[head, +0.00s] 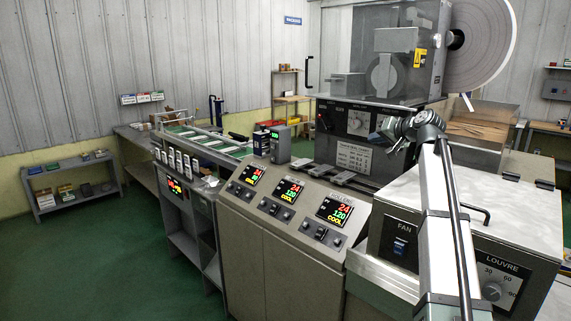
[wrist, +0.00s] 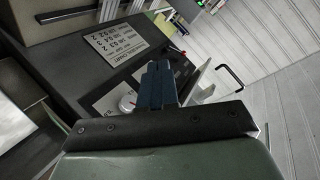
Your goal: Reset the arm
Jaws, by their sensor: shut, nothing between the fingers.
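My arm rises from the bottom right of the head view, with my gripper (head: 376,136) at its upper end, pointing left in front of the wrapper machine's dark panel (head: 335,120). In the wrist view the dark blue fingers of my gripper (wrist: 157,72) are together, shut with nothing between them. Behind them the wrist view shows the same dark panel (wrist: 75,65), with a white label plate (wrist: 128,42) and a dial (wrist: 127,103). I cannot tell the exact gap between the fingers and the panel.
A sloped console (head: 270,228) with red and yellow displays stands in front. A grey cabinet (head: 500,200) marked FAN and LOUVRE is beside my arm. A paper reel (head: 482,45) and clear guard (head: 350,30) are above. Green floor (head: 110,260) at left is open.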

